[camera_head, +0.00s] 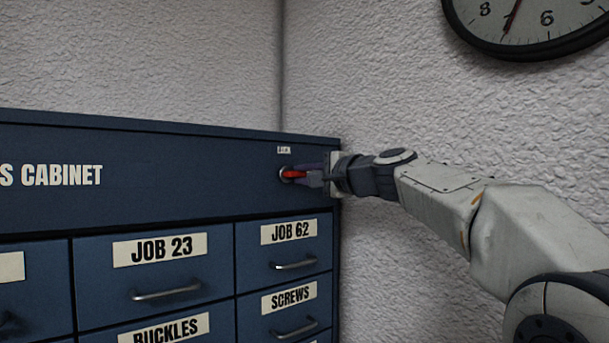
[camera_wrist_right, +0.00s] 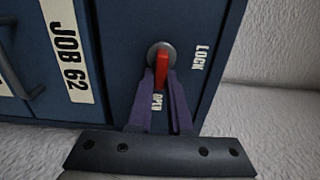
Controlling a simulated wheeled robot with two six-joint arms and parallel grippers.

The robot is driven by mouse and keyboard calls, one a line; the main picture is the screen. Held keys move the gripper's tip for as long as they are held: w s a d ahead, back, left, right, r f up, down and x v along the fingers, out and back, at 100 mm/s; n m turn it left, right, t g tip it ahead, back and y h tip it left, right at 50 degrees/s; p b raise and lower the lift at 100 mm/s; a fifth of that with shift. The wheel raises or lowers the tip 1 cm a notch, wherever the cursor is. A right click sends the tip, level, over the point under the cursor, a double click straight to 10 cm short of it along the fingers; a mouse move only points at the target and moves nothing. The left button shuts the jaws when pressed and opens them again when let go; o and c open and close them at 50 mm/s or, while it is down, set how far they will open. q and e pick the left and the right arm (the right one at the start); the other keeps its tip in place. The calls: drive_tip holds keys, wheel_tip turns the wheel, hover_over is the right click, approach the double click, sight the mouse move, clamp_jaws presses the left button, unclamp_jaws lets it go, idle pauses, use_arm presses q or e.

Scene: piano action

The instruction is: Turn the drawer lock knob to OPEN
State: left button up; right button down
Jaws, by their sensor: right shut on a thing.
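The drawer lock knob (camera_head: 293,174) is a red lever on a round grey plate near the upper right corner of the blue cabinet's front. In the right wrist view the red knob (camera_wrist_right: 162,68) lies between the fingers, with a "LOCK" label (camera_wrist_right: 199,57) to its right and an "OPEN" label (camera_wrist_right: 157,101) below it, partly between the fingers. My right gripper (camera_head: 305,176) is shut on the knob; its dark purple fingers also show in the wrist view (camera_wrist_right: 161,90). In the head view the lever lies roughly sideways. My left gripper is not in view.
The blue cabinet (camera_head: 190,190) has labelled drawers with handles below the knob, including "JOB 62" (camera_head: 290,231) and "JOB 23" (camera_head: 160,249). A rough pale wall (camera_head: 420,110) stands close to the cabinet's right side. A clock (camera_head: 530,20) hangs at the upper right.

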drive_tip(key=shift+f, duration=0.1)
idle(0.3)
drive_tip(key=c, duration=0.8)
unclamp_jaws()
drive_tip(key=shift+c, duration=0.2)
drive_tip(key=b+v, duration=0.5)
drive_tip(key=v, duration=0.5)
drive_tip(key=shift+s+d, duration=0.15)
